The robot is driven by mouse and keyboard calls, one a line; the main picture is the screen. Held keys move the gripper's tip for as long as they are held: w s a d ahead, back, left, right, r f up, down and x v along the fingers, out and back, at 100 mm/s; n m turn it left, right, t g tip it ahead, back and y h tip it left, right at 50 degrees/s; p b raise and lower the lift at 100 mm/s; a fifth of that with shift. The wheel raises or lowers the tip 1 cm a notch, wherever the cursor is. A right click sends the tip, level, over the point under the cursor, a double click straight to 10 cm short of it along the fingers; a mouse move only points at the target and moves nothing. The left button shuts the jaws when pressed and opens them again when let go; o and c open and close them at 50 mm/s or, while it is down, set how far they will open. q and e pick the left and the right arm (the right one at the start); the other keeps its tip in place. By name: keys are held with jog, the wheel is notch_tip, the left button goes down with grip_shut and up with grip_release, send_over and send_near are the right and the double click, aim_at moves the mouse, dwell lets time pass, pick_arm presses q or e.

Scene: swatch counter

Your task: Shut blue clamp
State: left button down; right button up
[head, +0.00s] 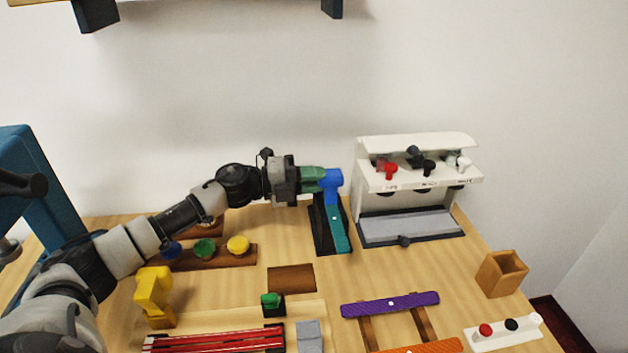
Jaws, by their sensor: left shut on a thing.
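The blue clamp (333,178) stands at the back middle of the counter, beside the white dispenser. Its blue upper part stands up above a teal strip (337,229) on a black base (321,236). My left gripper (322,180), with greenish fingers, reaches in from the left and is shut on the blue upper part. The fingers hide the left side of that part, so I cannot tell exactly how the clamp's jaw stands. My right gripper is not in view.
The white dispenser (365,180) with red, black and white taps stands close on the right. A knob board (246,257), a yellow clamp-like piece (153,288) and a purple strip (390,304) lie nearer. A wooden cup (501,275) stands at the right edge.

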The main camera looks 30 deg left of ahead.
pick_arm(q)
jog(key=shift+f, duration=0.1)
dwell(0.4)
jog(key=c, duration=1.3)
grip_release()
jog(key=shift+d, duration=0.1)
jog(key=shift+c, duration=0.2)
jog(key=shift+s, duration=0.1)
jog(key=b+v, duration=0.3)
jog(key=v, duration=0.7)
jog(key=shift+s+a, duration=0.2)
jog(key=shift+a, duration=0.15)
